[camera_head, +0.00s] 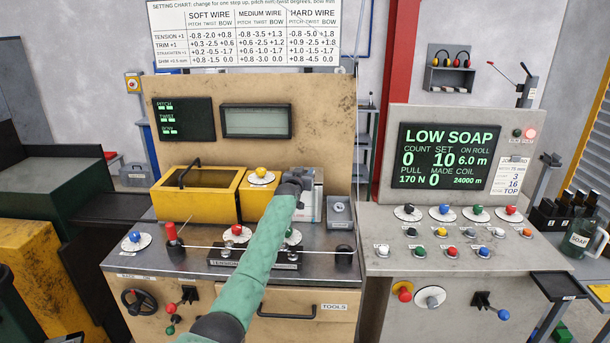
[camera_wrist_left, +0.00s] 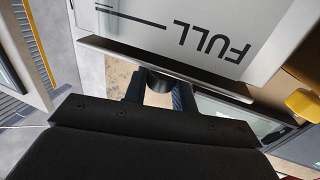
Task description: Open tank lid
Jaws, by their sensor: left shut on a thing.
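The tank is a pale grey box (camera_head: 309,207) on the left machine's bench, mostly hidden behind my left arm in the head view. In the left wrist view the tank's front (camera_wrist_left: 180,25) shows upside down, marked FULL with a black line. The lid (camera_wrist_left: 170,63) is a thin grey plate along the tank's top edge; I cannot tell if there is a gap under it. A dark round knob (camera_wrist_left: 158,82) sits on the lid. My left gripper (camera_head: 302,174) is at the tank's top, its fingers (camera_wrist_left: 160,92) shut on the knob.
A yellow box with a clear cover (camera_head: 198,193) stands left of the tank, and a small grey box (camera_head: 340,214) stands right of it. A wire (camera_head: 215,248) runs across the bench front. A soap jug (camera_head: 580,240) stands far right.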

